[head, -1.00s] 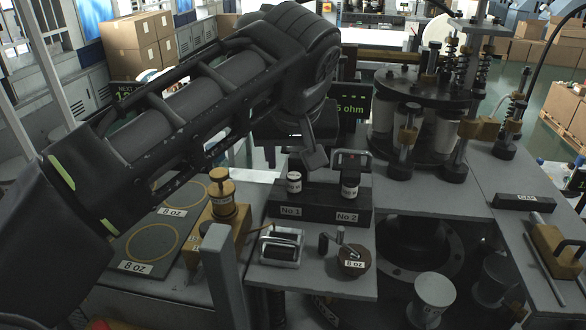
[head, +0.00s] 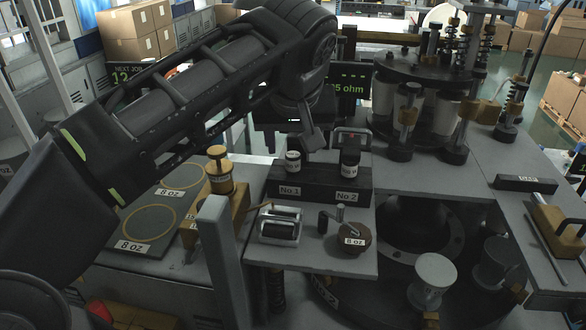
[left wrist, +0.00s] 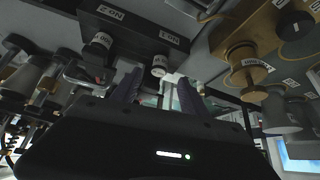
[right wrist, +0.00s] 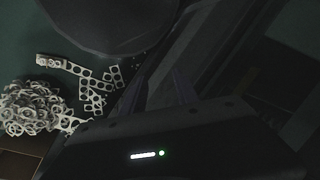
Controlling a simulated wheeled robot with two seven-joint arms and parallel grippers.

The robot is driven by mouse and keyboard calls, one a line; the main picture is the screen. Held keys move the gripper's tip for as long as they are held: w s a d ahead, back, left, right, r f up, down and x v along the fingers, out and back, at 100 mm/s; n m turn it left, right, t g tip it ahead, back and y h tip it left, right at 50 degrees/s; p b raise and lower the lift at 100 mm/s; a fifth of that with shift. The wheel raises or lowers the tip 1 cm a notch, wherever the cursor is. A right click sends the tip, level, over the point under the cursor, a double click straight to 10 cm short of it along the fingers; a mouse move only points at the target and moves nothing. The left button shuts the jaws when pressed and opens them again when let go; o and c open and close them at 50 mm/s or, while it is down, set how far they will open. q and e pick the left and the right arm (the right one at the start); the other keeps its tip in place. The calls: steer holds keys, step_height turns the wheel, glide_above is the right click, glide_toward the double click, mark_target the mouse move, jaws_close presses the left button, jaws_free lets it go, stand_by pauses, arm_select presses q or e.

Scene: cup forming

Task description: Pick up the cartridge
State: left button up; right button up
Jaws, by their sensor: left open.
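Two small dark cartridges with white labels stand upright in a black block (head: 318,187) marked No 1 and No 2. The No 1 cartridge (head: 292,162) is on the left, the No 2 cartridge (head: 350,165) on the right. My left gripper (head: 308,143) is just above and beside the No 1 cartridge, open and empty. In the left wrist view, the left gripper (left wrist: 158,92) has its fingers apart, with the No 1 cartridge (left wrist: 160,66) beyond the tips. My right gripper (right wrist: 159,88) shows only in its wrist view, with its fingers apart and nothing between them.
A bar frame (head: 352,135) rises behind the No 2 cartridge. A brass-topped post (head: 220,172) stands left of the block. A rotary machine (head: 425,75) stands behind right.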

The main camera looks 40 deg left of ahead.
mark_target(293, 155)
arm_select(q)
steer(key=b+x, duration=0.2)
steer(key=x, duration=0.1)
steer(key=shift+w+d+f, duration=0.1)
steer(key=shift+d, duration=0.1)
steer(key=shift+w+a+f+p, duration=0.25)
steer(key=shift+a+p, duration=0.1)
steer(key=shift+p, duration=0.15)
steer(key=shift+w+a+f, duration=0.15)
steer(key=shift+f, duration=0.25)
steer(key=shift+c, duration=0.2)
jaws_close()
